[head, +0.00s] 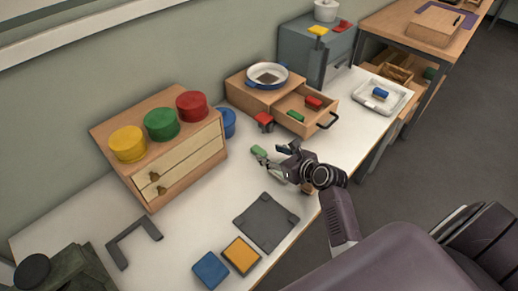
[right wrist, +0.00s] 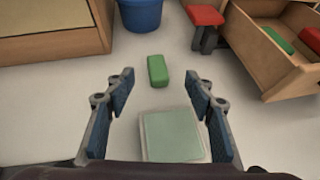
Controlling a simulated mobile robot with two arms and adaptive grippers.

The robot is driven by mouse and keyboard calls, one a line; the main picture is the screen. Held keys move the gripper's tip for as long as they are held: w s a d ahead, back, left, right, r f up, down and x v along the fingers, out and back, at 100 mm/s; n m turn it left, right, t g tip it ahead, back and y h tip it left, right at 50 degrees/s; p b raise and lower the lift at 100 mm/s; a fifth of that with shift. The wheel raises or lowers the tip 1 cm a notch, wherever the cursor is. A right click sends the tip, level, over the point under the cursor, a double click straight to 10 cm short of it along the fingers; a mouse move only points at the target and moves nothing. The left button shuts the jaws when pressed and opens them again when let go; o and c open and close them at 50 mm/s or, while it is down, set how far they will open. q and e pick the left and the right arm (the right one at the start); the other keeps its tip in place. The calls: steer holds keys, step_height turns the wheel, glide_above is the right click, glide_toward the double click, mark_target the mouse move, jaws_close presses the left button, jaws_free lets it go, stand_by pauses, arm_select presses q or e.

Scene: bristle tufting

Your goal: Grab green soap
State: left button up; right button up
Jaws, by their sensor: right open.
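A small green block (right wrist: 157,71), which looks like the green soap, lies on the white table just beyond my right fingertips. It also shows in the head view (head: 259,151). My right gripper (right wrist: 159,82) is open, with its two blue-padded fingers apart and the block centred ahead of them, untouched. A pale green square piece (right wrist: 172,135) shows nearer, between the fingers; I cannot tell exactly what it is. In the head view my right gripper (head: 276,160) reaches over the table from the right. My left gripper is not in view.
An open drawer (head: 322,117) holds another green block (head: 296,116) and a red one. A red-topped piece (head: 264,121) and a blue pot (head: 228,122) stand behind the block. A wooden cabinet (head: 165,170) is at left. A dark grey mat (head: 266,222) lies in front.

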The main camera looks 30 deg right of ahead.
mark_target(261, 152)
steer(key=shift+x, duration=0.85)
steer(key=x, duration=0.4)
steer(key=shift+a+f, duration=0.2)
steer(key=shift+f, duration=0.1)
steer(key=shift+w+f, duration=0.15)
steer(key=shift+w, duration=0.1)
steer(key=c, duration=1.2)
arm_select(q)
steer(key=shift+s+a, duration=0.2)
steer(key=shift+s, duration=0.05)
arm_select(e)
jaws_close()
